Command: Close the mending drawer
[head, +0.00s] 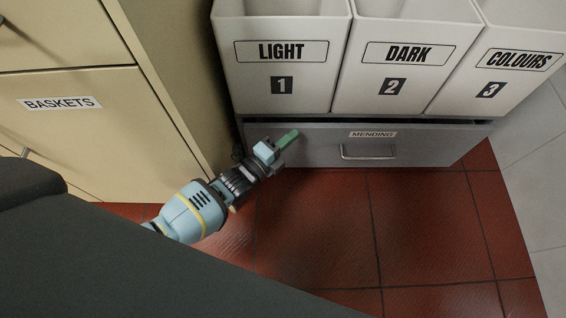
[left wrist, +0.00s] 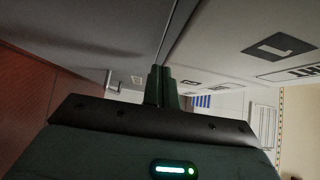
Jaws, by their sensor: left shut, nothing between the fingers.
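The grey mending drawer (head: 300,152) sits low under the white bins, with a MENDING label (head: 373,134) and a bar handle (head: 368,151). A dark gap shows along its top edge, so it stands a little open. My left gripper (head: 288,137) is shut and empty, its fingertips at the left part of the drawer front; I cannot tell whether they touch. The left wrist view shows the shut fingers (left wrist: 163,84) by the grey drawer front (left wrist: 85,45), with the handle (left wrist: 112,85) beyond. My right gripper is not in view.
White bins LIGHT (head: 280,75), DARK (head: 400,75) and COLOURS (head: 505,80) stand above the drawer. A cream BASKETS cabinet (head: 90,135) stands close on the left. Red floor tiles (head: 400,230) in front of the drawer are clear.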

